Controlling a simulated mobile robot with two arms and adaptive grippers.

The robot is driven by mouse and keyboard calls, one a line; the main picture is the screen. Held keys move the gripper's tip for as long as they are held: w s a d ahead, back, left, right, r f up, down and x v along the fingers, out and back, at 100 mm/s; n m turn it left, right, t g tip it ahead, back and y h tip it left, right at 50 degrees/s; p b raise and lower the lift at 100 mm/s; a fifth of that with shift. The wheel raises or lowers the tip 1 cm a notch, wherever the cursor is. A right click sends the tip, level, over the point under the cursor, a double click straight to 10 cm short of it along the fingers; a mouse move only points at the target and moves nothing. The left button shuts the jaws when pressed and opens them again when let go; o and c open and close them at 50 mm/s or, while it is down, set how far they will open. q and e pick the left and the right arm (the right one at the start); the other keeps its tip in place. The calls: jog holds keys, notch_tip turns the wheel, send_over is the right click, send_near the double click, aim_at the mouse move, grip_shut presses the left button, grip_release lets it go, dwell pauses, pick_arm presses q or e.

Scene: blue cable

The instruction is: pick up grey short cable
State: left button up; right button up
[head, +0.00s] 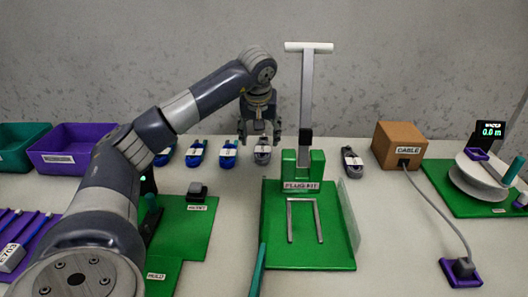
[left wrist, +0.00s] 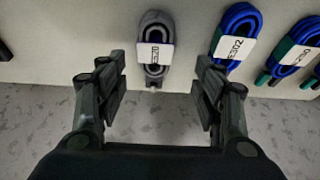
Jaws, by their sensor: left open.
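A grey coiled cable (head: 262,152) with a white label lies at the back of the table, at the right end of a row of blue cables. My left gripper (head: 259,138) is open and hangs just above and around this grey cable. In the left wrist view the grey cable (left wrist: 155,48) lies ahead of and between the two spread fingers (left wrist: 158,92), touching neither. A second grey cable (head: 352,162) lies farther right, next to a cardboard box. I cannot tell from the labels which one is the short one. My right gripper is not in view.
Several blue cables (head: 228,154) lie left of the grey one. A green stand (head: 303,172) with a tall T-shaped lever rises close to the right of my left gripper. Purple (head: 75,146) and teal bins stand far left; a brown box (head: 399,145) stands right.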

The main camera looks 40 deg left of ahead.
aim_at(262, 147)
pick_arm(q)
jog(key=shift+w+f, duration=0.35)
jog(key=shift+f, duration=0.25)
jog(key=b+x, duration=0.1)
jog(key=x, duration=0.2)
jog(key=shift+w+f, duration=0.2)
jog(key=shift+w+a+f, duration=0.2)
jog(key=shift+f, duration=0.15)
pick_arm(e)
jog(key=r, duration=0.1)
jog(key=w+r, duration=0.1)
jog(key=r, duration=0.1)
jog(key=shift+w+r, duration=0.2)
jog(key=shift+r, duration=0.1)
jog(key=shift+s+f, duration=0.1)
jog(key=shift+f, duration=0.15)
pick_arm(q)
jog(key=shift+f, duration=0.1)
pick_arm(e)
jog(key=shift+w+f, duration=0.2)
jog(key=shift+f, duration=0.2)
pick_arm(q)
jog(key=shift+f+p, duration=0.1)
jog(key=shift+p, duration=0.2)
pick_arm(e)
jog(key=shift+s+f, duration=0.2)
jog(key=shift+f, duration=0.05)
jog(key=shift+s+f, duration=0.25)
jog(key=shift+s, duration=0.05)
